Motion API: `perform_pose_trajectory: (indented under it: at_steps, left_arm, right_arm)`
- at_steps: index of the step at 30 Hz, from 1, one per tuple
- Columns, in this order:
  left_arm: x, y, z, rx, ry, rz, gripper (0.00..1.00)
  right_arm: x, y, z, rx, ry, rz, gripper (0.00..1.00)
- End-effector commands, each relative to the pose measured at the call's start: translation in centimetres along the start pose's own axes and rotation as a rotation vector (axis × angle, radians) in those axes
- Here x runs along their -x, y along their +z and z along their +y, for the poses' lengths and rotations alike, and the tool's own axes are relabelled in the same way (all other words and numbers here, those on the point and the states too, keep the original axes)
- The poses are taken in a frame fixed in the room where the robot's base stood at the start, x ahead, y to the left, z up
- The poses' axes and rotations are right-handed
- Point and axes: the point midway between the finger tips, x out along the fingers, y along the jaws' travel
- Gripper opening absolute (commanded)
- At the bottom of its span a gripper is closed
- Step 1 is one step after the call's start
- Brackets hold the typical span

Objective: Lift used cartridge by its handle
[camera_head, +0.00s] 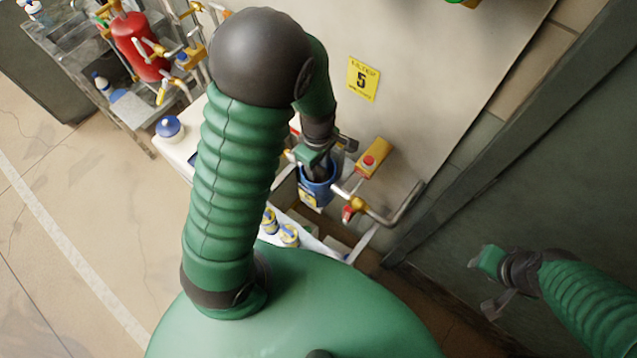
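A blue round filter housing (314,193) with a yellow-and-white label stands against the wall, right of my big green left arm. A dark part shows in its open top; I cannot tell whether it is the used cartridge. The cartridge's handle cannot be made out. My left gripper (326,153) points down right at the housing's top. Its fingers are small and partly covered by my forearm, so I cannot tell whether they close on anything. My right gripper (489,281) is at the lower right, open and empty, well away from the housing.
A yellow valve block with a red button (371,160) and a grey pipe (403,206) sit right of the housing. A yellow sign marked 5 (362,79) is on the wall. Small yellow-and-blue cans (289,235) stand on a white surface below. A red cylinder (139,46) stands at upper left.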

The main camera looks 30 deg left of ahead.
Motion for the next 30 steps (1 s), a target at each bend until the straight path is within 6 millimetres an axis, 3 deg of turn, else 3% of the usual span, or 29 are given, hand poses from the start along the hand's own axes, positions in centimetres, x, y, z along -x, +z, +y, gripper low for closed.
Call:
perform_pose_trajectory:
  at_steps: [7,15,30]
  left_arm:
    - [-0.26,0.22,0.05,-0.001,0.002,0.002,0.36]
    - [-0.25,0.18,0.06,-0.001,0.002,0.002,0.01]
    - [-0.28,0.12,0.05,-0.001,0.001,0.002,0.00]
  right_arm:
    - [-0.02,0.00,-0.01,0.000,0.000,0.000,0.33]
    - [-0.02,0.00,0.00,0.000,0.000,0.000,0.33]
    - [-0.03,0.00,-0.01,0.000,0.000,0.000,0.33]
